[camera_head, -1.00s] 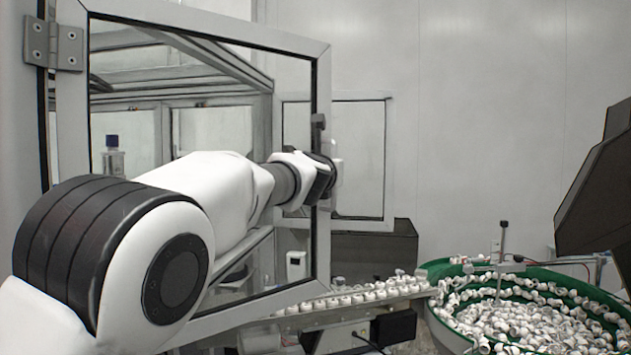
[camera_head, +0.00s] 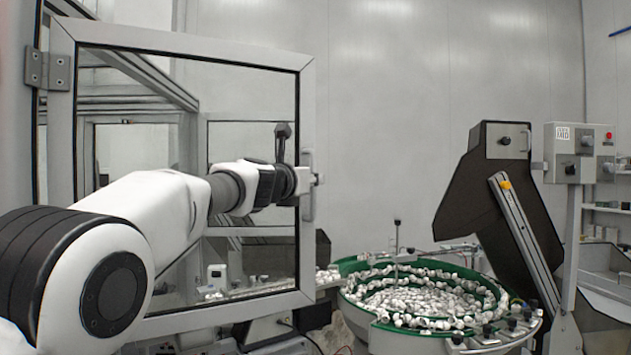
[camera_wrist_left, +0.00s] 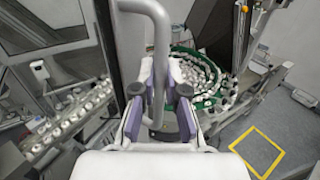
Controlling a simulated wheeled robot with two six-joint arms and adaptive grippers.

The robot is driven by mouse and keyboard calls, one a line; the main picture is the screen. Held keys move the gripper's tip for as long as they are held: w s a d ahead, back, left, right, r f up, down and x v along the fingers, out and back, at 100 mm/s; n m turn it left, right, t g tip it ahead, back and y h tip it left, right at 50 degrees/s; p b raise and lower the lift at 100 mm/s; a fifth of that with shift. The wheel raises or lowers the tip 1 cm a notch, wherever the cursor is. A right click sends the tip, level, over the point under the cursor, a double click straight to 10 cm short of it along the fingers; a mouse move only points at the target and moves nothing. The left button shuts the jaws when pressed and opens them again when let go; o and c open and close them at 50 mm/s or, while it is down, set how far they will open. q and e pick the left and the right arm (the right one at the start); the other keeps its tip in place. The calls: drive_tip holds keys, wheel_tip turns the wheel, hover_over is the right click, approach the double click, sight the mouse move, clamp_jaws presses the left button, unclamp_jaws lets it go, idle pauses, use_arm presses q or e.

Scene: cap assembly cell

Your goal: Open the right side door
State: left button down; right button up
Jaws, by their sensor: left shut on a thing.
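The door (camera_head: 308,110) is a glass pane in a light metal frame, hinged at its left edge (camera_head: 47,70), and it stands swung out across the left half of the head view. Its handle (camera_head: 308,208) is on the right frame bar. My left gripper (camera_head: 304,180) reaches across the pane to this bar. In the left wrist view the handle is a curved grey bar (camera_wrist_left: 161,40), and the purple-lined fingers of the left gripper (camera_wrist_left: 159,95) are shut around it. The fingers hide part of the handle. My right gripper is not in view.
A green-rimmed bowl (camera_head: 430,322) full of small white caps stands right of the door. A dark hopper (camera_head: 490,190) and a post with a control box (camera_head: 580,150) are behind it. In the left wrist view, yellow floor marking (camera_wrist_left: 258,150) lies on open floor at lower right.

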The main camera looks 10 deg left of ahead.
use_arm(q)
drive_tip(key=shift+w+f, duration=0.1)
drive_tip(key=shift+f, duration=0.1)
drive_tip(key=c, duration=1.2)
unclamp_jaws()
drive_tip(key=shift+d, duration=0.1)
drive_tip(key=shift+w+d, duration=0.15)
drive_tip(key=shift+w, duration=0.15)
drive_tip(key=v, duration=1.1)
drive_tip(key=shift+s, duration=0.4)
